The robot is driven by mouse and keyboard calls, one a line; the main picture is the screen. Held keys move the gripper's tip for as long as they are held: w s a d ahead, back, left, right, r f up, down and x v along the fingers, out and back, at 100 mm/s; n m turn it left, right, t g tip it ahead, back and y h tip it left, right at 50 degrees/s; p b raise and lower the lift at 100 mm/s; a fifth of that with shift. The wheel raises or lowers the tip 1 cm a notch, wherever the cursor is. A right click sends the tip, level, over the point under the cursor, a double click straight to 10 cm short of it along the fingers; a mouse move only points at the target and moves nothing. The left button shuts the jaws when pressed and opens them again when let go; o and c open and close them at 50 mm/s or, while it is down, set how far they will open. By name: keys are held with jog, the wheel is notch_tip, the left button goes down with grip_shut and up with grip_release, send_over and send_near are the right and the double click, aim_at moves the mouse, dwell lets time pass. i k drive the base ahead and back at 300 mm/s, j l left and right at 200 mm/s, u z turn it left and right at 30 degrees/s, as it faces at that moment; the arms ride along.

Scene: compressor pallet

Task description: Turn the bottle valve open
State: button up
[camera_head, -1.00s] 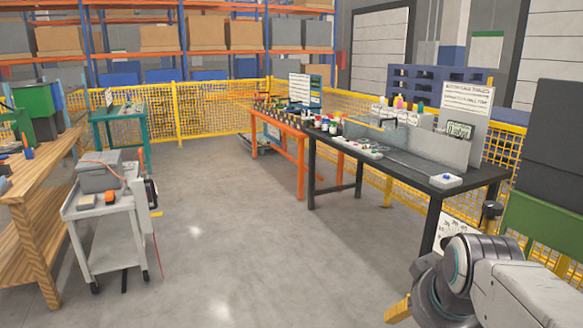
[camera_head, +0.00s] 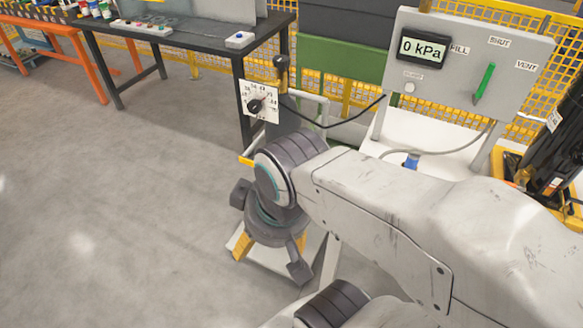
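A black knob on a brass-coloured stem (camera_head: 281,68), which looks like the bottle valve, stands upright above a dark grey bottle (camera_head: 284,122) right of the black table. The knob's turned position cannot be told. My arm hides the bottle's lower part. My gripper (camera_head: 271,246) points down in front of and below the valve, apart from it. Its yellow-tipped fingers are spread, with nothing seen between them.
A white dial plate (camera_head: 258,101) with a black pointer knob is beside the bottle. A grey panel (camera_head: 462,85) at right reads 0 kPa and has a green lever (camera_head: 484,83) near SHUT. A black hose (camera_head: 335,123) runs from the valve area towards the panel. Floor at left is clear.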

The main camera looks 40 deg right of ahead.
aim_at(282, 62)
jog(key=z, duration=0.9)
jog(key=j, duration=0.1)
jog(key=i+z, duration=0.05)
